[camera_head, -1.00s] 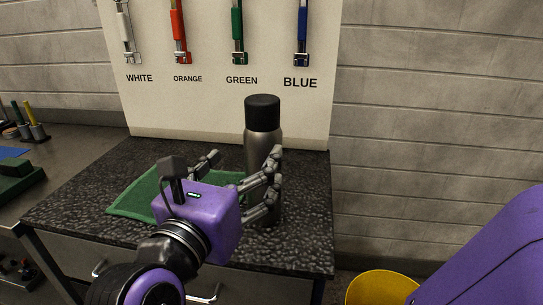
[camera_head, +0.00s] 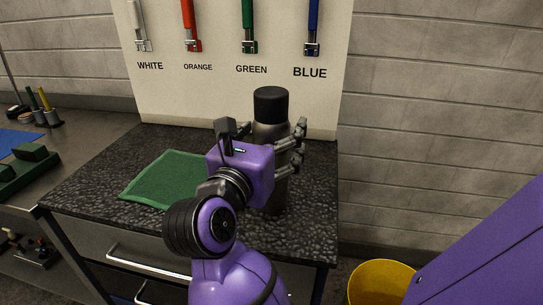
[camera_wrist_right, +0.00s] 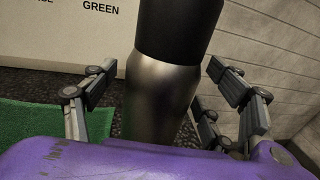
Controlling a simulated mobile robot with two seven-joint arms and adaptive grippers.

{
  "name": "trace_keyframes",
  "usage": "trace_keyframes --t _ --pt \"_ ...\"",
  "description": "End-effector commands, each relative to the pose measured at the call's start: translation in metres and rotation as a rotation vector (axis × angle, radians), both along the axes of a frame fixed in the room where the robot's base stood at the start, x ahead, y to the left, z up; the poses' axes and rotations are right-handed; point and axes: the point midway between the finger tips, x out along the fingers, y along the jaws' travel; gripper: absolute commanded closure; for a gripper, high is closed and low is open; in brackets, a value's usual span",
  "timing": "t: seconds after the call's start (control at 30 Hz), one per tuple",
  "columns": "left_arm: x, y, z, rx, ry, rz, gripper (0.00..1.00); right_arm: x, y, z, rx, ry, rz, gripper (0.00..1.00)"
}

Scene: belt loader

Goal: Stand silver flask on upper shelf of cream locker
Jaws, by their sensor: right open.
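The silver flask (camera_head: 271,135) with a black cap stands upright on the dark speckled worktop, right of the green cloth. My right gripper (camera_head: 283,150) is at the flask's body, partly hiding it in the head view. In the right wrist view the flask (camera_wrist_right: 158,95) stands between the spread fingers of the open right gripper (camera_wrist_right: 165,100), with a gap visible on the left side. The flask's base is hidden in that view. My left gripper is not in view. The cream locker is not in view.
The green cloth (camera_head: 168,180) lies flat on the worktop (camera_head: 105,178). A cream tool board (camera_head: 220,95) with hanging coloured tools stands behind. A yellow bucket (camera_head: 380,282) is on the floor at right. A side bench with small items is at left.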

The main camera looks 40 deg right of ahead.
Motion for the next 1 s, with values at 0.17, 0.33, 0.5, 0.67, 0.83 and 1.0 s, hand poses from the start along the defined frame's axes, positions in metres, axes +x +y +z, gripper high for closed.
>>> trace_keyframes --t 0.17,0.33,0.5,0.67,0.83,1.0 --pt "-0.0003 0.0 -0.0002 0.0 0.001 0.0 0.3 -0.0001 0.0003 -0.0001 0.0 0.0 0.0 0.4" --pt "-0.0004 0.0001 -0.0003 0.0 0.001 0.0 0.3 -0.0002 0.0003 -0.0001 0.0 0.0 0.0 0.62" --pt "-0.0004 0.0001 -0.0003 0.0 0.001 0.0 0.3 -0.0003 0.0004 -0.0001 0.0 0.0 0.0 0.84" --pt "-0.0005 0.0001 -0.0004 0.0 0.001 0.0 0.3 -0.0003 0.0004 -0.0001 0.0 0.0 0.0 1.0" --pt "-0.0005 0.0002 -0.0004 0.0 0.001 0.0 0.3 -0.0003 0.0005 0.001 -0.002 -0.002 0.0 1.0" --pt "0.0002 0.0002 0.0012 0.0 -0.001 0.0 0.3 -0.0003 0.0008 0.0084 0.0 -0.005 0.001 1.0"
